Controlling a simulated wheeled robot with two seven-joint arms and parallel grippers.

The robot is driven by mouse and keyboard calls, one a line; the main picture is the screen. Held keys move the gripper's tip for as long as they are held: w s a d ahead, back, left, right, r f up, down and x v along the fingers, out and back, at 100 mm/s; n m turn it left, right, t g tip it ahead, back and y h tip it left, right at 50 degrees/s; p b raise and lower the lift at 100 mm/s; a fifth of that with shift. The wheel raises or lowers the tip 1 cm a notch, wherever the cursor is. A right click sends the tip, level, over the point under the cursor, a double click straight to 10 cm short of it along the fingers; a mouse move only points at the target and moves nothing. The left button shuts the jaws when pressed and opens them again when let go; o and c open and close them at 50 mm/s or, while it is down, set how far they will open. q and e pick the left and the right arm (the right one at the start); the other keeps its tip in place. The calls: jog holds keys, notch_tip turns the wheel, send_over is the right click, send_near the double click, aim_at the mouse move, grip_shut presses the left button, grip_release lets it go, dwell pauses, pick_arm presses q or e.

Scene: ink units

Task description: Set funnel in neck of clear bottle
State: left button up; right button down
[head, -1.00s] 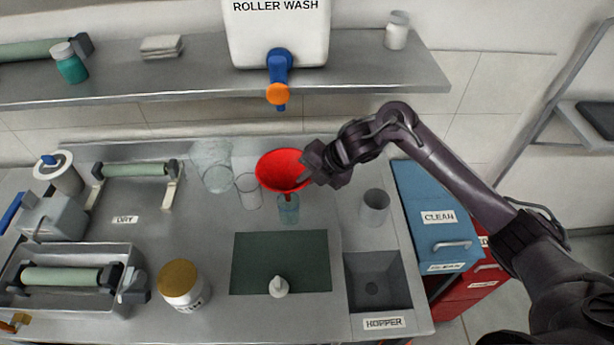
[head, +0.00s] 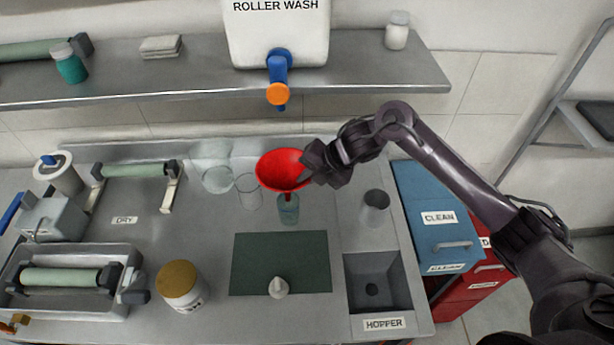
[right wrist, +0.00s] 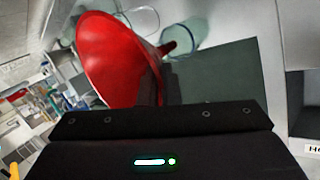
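The red funnel (head: 280,165) is tilted, its wide mouth up and its stem down, over the small clear bottle (head: 288,212). The stem tip overlaps the bottle's top in the head view; whether it is inside the neck I cannot tell. My right gripper (head: 312,170) is at the funnel's right rim and appears shut on it. My left gripper is out of view.
A clear glass (head: 248,192) and a larger clear vessel (head: 216,180) stand left of the bottle. A grey cup (head: 375,208) stands to the right.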

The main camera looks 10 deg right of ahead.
jog(key=shift+f+b, duration=0.35)
jog(key=shift+f, duration=0.1)
jog(key=c, duration=1.9)
grip_release()
jog(key=shift+p+v, duration=2.75)
jog(key=shift+v, duration=2.8)
jog(key=shift+d, duration=0.1)
